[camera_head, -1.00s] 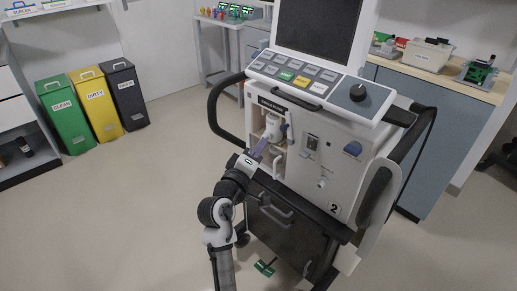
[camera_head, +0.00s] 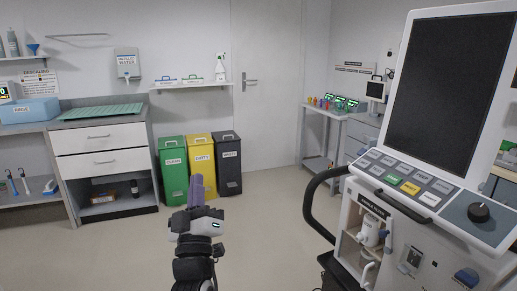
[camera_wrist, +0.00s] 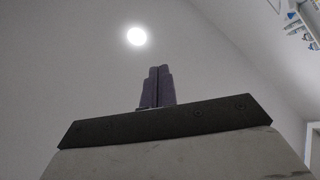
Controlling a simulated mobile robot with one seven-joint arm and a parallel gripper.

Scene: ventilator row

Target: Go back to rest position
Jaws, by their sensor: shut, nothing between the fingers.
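My gripper (camera_head: 197,190) is in the lower middle left of the head view, with its purple fingers pointing up. It stands in front of the green and yellow bins and hides part of them. In the wrist view the two fingers (camera_wrist: 157,87) are together with nothing between them. Behind them are a plain grey surface and a bright round light.
The ventilator (camera_head: 420,215) with its dark screen stands at the right, its black handle (camera_head: 318,205) reaching left. The green bin (camera_head: 173,168), yellow bin (camera_head: 201,160) and dark bin (camera_head: 230,172) stand by the wall. Open floor (camera_head: 275,220) lies between.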

